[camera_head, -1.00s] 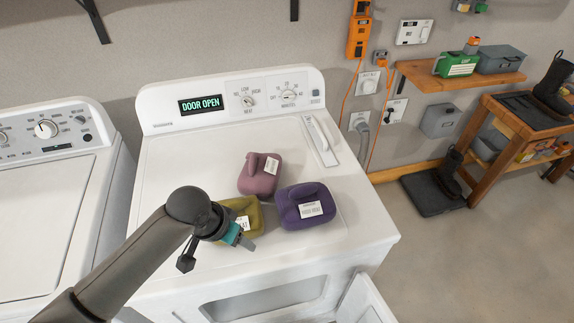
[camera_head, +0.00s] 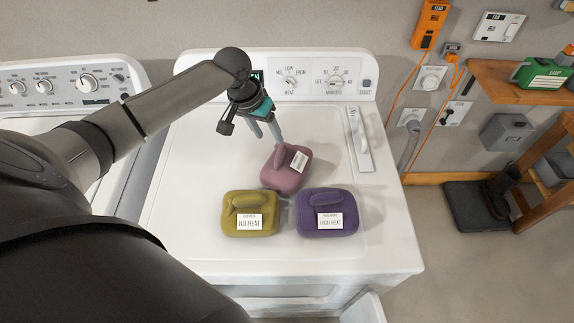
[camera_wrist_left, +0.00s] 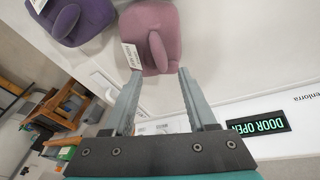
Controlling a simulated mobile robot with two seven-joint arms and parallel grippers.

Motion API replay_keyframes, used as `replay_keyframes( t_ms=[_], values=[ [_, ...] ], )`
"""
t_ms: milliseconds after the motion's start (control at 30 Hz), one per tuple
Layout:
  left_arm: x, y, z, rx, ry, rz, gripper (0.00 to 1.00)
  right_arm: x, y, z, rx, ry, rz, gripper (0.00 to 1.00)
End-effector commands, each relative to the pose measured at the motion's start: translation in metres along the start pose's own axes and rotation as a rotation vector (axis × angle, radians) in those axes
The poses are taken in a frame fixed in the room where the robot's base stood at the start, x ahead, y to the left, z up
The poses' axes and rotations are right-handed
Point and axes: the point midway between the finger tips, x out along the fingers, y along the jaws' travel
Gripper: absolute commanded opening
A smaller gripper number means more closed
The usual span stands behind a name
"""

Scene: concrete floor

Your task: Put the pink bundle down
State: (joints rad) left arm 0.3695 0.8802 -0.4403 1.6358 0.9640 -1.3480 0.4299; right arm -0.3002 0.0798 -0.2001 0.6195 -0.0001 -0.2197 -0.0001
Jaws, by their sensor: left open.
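The pink bundle (camera_head: 285,178) sits on the white dryer top (camera_head: 190,190), behind the yellow and purple bundles. It has a raised handle and a white label that I cannot read. In the left wrist view the pink bundle (camera_wrist_left: 150,22) lies just beyond my fingertips, with its handle between their lines. My left gripper (camera_head: 268,138) is open and empty, pointing down just behind and left of the pink bundle. I cannot tell whether a finger touches it. My right gripper is not in view.
A yellow bundle (camera_head: 247,215) labelled NO HEAT and a purple bundle (camera_head: 327,215) labelled HIGH HEAT sit in front. The dryer's control panel (camera_head: 310,75) rises behind. A washer (camera_head: 65,110) stands at left. The dryer top's left side is clear.

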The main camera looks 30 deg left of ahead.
Motion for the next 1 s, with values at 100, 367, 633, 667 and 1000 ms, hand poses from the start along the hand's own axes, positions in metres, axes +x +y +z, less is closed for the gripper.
replay_keyframes(
  t_ms=[100,367,633,667,1000],
  values=[
    [0.017,0.0,0.0,-0.001,0.0,0.0,0.57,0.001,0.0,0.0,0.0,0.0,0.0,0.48],
    [0.033,0.001,0.0,0.0,0.001,0.0,0.57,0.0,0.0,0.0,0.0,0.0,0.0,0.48],
    [0.069,0.003,0.002,-0.001,0.001,0.0,0.57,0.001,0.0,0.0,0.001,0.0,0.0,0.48],
    [0.072,0.003,0.002,0.0,0.001,0.0,0.57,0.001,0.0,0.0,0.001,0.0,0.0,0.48],
    [0.078,0.003,0.002,0.002,0.002,-0.001,0.57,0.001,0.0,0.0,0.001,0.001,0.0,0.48]
  ],
)
